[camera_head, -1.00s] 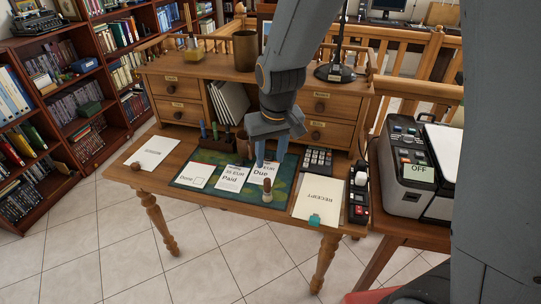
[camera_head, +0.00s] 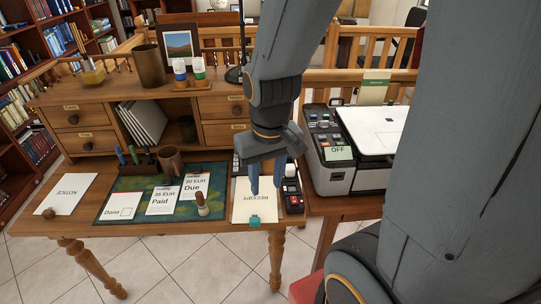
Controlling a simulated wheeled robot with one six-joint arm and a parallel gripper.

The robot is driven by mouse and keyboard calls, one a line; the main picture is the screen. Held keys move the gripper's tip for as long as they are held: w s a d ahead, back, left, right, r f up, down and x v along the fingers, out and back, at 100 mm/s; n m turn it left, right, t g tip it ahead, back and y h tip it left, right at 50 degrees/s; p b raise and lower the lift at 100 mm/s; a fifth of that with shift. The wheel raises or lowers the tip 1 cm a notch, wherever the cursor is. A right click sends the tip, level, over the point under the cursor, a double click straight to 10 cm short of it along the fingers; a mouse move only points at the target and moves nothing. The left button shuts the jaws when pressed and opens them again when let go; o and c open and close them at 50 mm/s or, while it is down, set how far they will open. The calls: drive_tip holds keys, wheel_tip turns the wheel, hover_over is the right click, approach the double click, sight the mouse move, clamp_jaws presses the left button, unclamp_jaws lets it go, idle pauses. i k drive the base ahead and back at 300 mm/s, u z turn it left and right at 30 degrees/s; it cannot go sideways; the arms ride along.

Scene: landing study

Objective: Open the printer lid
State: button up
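The printer (camera_head: 335,178) stands on a side table at the right, with a dark body, a button panel and a light label reading "OFF". Its white lid (camera_head: 378,128) lies flat on top and looks closed. Part of the printer's right side is hidden behind my arm. My gripper (camera_head: 265,184) points down over the receipt paper at the desk's right end, left of the printer and apart from it. Its two blue-grey fingers are spread with a gap between them, and nothing shows between them.
The wooden desk (camera_head: 95,229) holds a notice sheet (camera_head: 68,193), a green mat with cards, a stamp (camera_head: 202,204) and a receipt sheet (camera_head: 242,208). A wooden railing runs behind the printer.

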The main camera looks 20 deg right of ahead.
sight(374, 134)
drive_tip(key=z, duration=2.1)
drive_tip(key=k, duration=0.7)
drive_tip(key=u, duration=0.25)
